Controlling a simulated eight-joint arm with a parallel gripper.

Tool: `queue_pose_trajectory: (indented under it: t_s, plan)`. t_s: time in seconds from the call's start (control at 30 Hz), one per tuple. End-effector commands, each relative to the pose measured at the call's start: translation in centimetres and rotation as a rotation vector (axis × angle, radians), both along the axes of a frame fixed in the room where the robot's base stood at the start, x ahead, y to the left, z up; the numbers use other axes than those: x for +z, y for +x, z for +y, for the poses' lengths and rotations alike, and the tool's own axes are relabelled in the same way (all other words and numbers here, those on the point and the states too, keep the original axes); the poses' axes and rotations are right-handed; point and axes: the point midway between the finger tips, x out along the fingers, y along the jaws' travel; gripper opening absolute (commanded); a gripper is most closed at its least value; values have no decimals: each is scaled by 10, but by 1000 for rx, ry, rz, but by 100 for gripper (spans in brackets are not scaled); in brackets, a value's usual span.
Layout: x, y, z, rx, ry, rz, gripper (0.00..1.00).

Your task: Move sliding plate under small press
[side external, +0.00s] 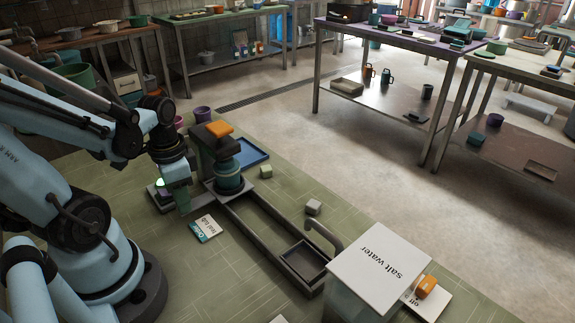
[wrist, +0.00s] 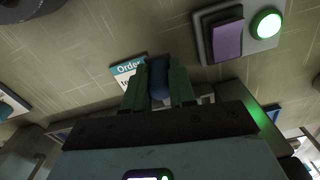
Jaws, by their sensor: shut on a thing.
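A dark square tray (side external: 304,260) lies at the rail's other end; I cannot tell which part is the sliding plate. My gripper (side external: 184,205) is low, just left of the press. In the wrist view my gripper (wrist: 160,85) has its green fingers closed around a dark blue rounded piece (wrist: 160,80), perhaps a handle. What it joins is hidden.
A box with a purple button (wrist: 227,40) and a lit green ring (wrist: 266,23) is beside my gripper. An order card (side external: 204,228) lies in front. A blue tray (side external: 252,152), small blocks (side external: 313,207) and a salt water box (side external: 378,265) stand nearby.

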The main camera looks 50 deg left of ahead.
Motion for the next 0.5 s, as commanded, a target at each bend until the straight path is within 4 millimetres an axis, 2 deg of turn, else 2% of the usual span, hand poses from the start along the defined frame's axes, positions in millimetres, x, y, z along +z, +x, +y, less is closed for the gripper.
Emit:
queue_pose_trajectory:
  t_s: [0.13,0.47,0.5]
  plan:
    - [0,2,10,1,1,-10,0]
    - [0,1,13,3,8,-5,0]
    - [0,1,13,3,8,-6,31]
